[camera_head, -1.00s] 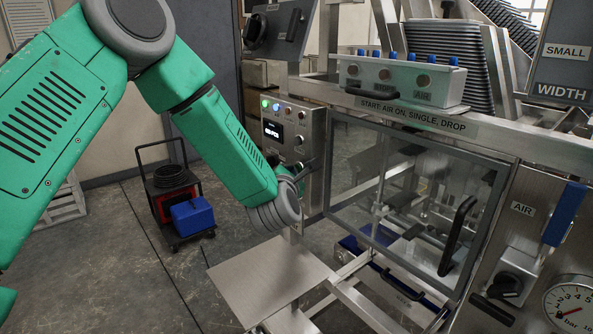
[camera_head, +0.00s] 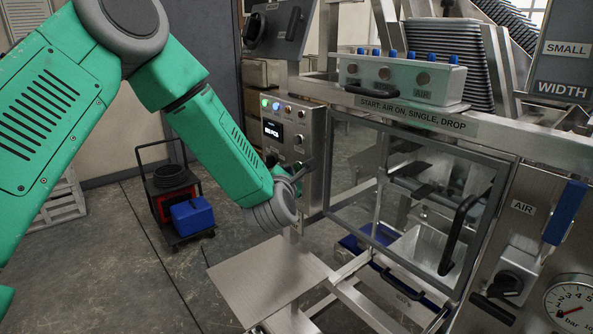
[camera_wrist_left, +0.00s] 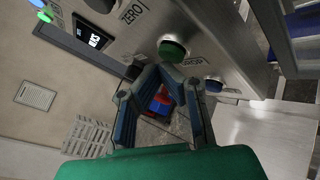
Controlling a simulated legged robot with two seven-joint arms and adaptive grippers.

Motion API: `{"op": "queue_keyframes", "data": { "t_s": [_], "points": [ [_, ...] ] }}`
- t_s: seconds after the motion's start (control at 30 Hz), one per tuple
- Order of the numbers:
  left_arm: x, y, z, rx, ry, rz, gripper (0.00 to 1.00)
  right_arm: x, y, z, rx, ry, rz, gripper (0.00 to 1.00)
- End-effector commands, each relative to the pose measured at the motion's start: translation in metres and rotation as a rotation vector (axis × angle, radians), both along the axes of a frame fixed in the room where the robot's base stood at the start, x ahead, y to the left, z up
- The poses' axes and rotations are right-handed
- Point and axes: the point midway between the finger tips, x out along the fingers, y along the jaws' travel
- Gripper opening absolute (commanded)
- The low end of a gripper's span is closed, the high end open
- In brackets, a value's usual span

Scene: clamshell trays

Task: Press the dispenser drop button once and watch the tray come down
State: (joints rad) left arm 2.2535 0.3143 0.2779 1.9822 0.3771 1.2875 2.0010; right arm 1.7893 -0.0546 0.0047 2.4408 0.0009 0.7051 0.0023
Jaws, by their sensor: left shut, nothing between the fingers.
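The control panel (camera_head: 290,135) of the dispenser has a small lit display and several buttons. My left gripper (camera_head: 306,170) is shut and empty beside the panel's lower part. In the wrist view, its fingertips (camera_wrist_left: 153,68) are close to the green button; contact cannot be told. A pale tray (camera_head: 422,246) shows low behind the clear door (camera_head: 345,165). My right gripper is not in view.
A metal shelf (camera_head: 265,280) juts out below my left wrist. The clear door's black handle (camera_head: 459,235) sticks out at the right. A cart (camera_head: 170,205) with a blue box stands on the floor at left. Open floor lies around it.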

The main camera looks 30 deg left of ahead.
Motion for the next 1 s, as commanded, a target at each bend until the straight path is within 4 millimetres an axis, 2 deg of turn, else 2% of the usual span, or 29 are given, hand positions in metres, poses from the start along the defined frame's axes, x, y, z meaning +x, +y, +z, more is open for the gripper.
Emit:
{"op": "queue_keyframes", "data": {
  "t_s": [0.13,0.53,1.0],
  "points": [
    [-0.007,0.003,0.000,-0.001,-0.001,0.001,0.00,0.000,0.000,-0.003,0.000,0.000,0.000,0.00],
    [-0.011,0.005,0.000,0.000,-0.001,0.002,0.00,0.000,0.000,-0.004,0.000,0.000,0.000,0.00],
    [-0.051,0.021,0.000,-0.001,0.000,0.002,0.00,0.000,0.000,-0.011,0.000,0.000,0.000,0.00]
  ]
}}
